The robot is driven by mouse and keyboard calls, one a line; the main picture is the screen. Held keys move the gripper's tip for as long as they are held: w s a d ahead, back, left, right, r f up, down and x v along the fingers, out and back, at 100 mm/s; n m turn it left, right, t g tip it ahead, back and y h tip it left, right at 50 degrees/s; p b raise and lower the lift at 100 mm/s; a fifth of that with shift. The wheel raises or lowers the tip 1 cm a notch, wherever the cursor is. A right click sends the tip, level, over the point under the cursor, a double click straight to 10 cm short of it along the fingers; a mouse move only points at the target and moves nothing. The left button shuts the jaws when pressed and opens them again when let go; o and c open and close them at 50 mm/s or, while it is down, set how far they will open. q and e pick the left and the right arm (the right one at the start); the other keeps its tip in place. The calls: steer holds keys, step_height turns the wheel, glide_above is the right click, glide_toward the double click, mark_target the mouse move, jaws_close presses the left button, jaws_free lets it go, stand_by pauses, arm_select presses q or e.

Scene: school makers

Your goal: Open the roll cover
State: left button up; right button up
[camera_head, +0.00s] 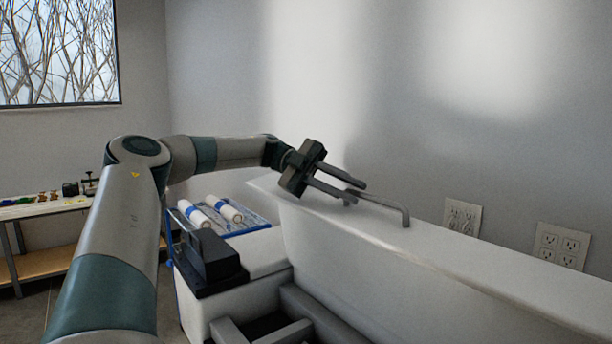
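The roll cover (480,268) is a long white panel running from the middle to the lower right. A thin grey bent handle (388,206) stands on its top edge. My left gripper (358,192) reaches in from the left over this edge. Its two dark fingers lie close together with the far end of the handle between them, and they seem shut on it. The fingers hide that end, so the exact contact is hard to see. The cover looks down. My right gripper is not in view.
A black box-shaped unit (208,262) and a blue-edged tray (257,224) with white rolls (229,210) sit left of the cover. A wall with sockets (560,246) stands close behind. A bench (40,208) with small items is at far left.

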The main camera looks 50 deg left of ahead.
arm_select(q)
steer(key=v, duration=1)
steer(key=shift+w+b, duration=0.15)
steer(key=shift+b, duration=0.25)
steer(key=shift+v, duration=1)
steer(key=shift+f, duration=0.1)
steer(key=shift+a, duration=0.1)
